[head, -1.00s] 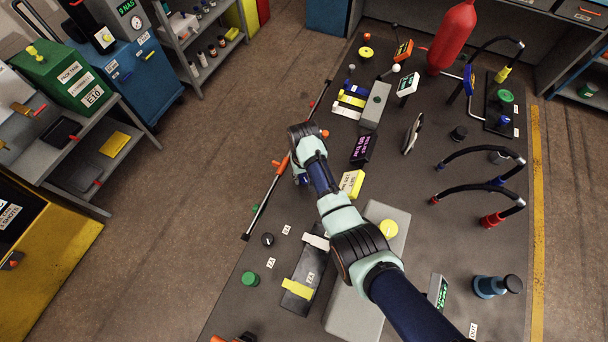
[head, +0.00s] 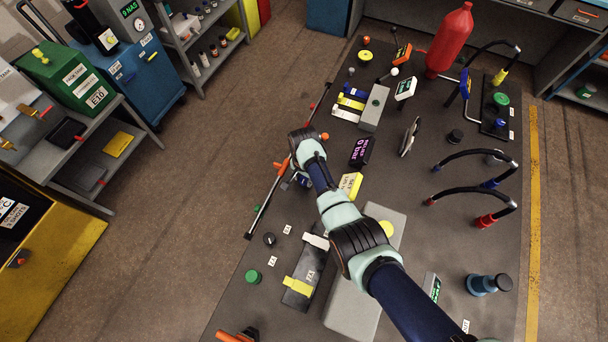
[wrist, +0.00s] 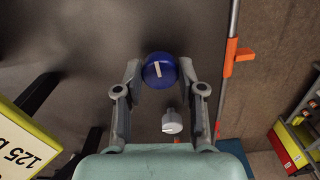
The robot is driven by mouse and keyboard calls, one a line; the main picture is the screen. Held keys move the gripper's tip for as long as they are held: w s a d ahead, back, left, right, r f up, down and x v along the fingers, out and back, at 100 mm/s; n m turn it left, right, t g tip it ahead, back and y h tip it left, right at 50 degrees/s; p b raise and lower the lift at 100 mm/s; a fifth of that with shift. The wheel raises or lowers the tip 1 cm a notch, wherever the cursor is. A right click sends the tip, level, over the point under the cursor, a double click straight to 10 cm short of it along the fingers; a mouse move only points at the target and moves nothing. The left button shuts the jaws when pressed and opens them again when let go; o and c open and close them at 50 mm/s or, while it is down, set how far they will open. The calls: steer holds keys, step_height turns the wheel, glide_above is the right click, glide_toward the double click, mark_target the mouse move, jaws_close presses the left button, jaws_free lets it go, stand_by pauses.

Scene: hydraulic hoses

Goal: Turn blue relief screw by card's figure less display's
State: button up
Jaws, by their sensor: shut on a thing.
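The blue relief screw (wrist: 160,75) is a round blue knob with a pale line across its top, the line close to upright in the wrist view. My gripper (wrist: 160,72) has its two fingers against the knob's left and right sides. In the head view my arm hides most of the gripper and the screw. A yellow card (wrist: 22,140) shows "125 b" at the left of the wrist view, the rest cut off; it also stands beside my arm in the head view (head: 349,184). A dark display (head: 359,152) with purple text, too small to read surely, stands just beyond the card.
A grey-white knob (wrist: 171,122) sits close to the screw, between my fingers' bases. A long rod with orange parts (head: 281,171) runs along the bench's left edge. A red bottle (head: 449,42) and black hoses (head: 478,152) stand to the right.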

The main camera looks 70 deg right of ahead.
steer(key=m, duration=0.3)
steer(key=shift+m, duration=0.3)
steer(key=shift+m+p, duration=0.4)
steer(key=shift+m, duration=1.4)
steer(key=o, duration=1.1)
steer(key=shift+o, duration=0.2)
step_height(320, 180, up, 12)
